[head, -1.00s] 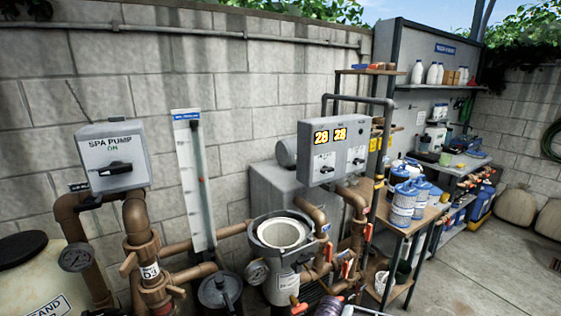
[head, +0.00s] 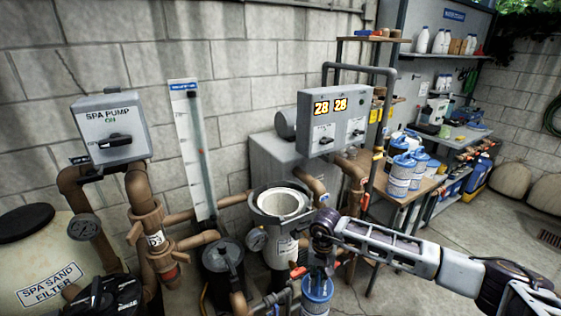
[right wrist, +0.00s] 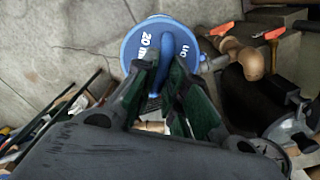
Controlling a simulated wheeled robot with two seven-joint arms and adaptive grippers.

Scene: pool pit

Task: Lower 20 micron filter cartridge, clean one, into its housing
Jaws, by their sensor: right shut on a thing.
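A blue-capped cartridge (head: 317,292) hangs upright below my right gripper (head: 319,262) at the bottom of the head view. Its lower part is cut off by the picture edge. In the right wrist view its round blue cap (right wrist: 139,42) carries the marking "20" and a raised handle. My right gripper's fingers (right wrist: 165,65) are shut on that handle. The filter housing (head: 281,245) stands just left of the gripper, with its round top open and a pale interior (head: 281,203). The cartridge is outside the housing, apart from its mouth. My left gripper is not in view.
Brown pipes with red-handled valves and a pressure gauge (head: 257,239) crowd around the housing. A grey control box (head: 332,125) hangs behind it. More blue-capped cartridges (head: 400,178) stand on the wooden bench (head: 432,184) at right. Open concrete floor lies farther right.

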